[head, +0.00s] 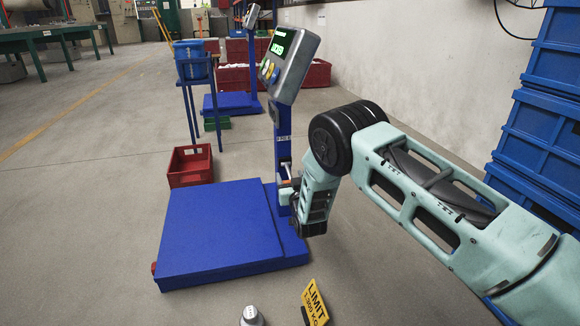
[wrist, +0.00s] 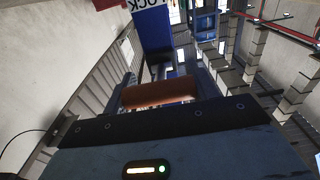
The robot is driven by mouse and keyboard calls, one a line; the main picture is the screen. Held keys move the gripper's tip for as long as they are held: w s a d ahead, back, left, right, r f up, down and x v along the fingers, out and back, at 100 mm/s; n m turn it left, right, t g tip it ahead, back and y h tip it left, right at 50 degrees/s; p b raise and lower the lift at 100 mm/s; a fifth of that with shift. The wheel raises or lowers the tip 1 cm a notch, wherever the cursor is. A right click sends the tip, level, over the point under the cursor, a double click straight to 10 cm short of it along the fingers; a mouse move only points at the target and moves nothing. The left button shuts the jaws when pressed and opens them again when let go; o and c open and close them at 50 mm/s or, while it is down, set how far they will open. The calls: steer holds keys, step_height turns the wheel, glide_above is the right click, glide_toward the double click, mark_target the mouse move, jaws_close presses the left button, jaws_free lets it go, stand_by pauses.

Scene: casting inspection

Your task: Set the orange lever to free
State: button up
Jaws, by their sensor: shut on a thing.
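The orange lever (wrist: 160,93) shows in the wrist view as a rounded orange-brown grip lying across the picture between the fingers of my gripper (wrist: 162,88). My gripper is shut on it. In the head view my gripper (head: 288,188) is at the post of the blue floor scale (head: 215,235), low down beside the post's right side. The lever is mostly hidden there by my wrist.
The scale's display head (head: 290,62) tops the post. A yellow limit sign (head: 315,303) and a grey weight (head: 252,316) stand in front. A red crate (head: 190,166) is behind the scale, and blue crates (head: 545,110) are stacked right. The floor at left is clear.

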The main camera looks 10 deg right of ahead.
mark_target(287, 167)
step_height(287, 167, up, 4)
steer(key=g+p, duration=0.5)
steer(key=p, duration=0.5)
steer(key=shift+s+f, duration=0.1)
steer(key=g+p, duration=0.1)
steer(key=p, duration=0.1)
steer(key=r+g+p, duration=0.1)
steer(key=g+p, duration=0.1)
steer(key=shift+w+r, duration=0.1)
steer(key=shift+w, duration=0.15)
steer(key=shift+w+r+g+p, duration=0.2)
steer(key=shift+w+g+p, duration=0.05)
steer(key=shift+g+p, duration=0.95)
steer(key=o, duration=1.4)
steer(key=shift+w, duration=0.1)
steer(key=shift+r, duration=0.1)
steer(key=p+v, duration=0.6)
steer(key=v, duration=1.1)
steer(key=shift+r, duration=0.15)
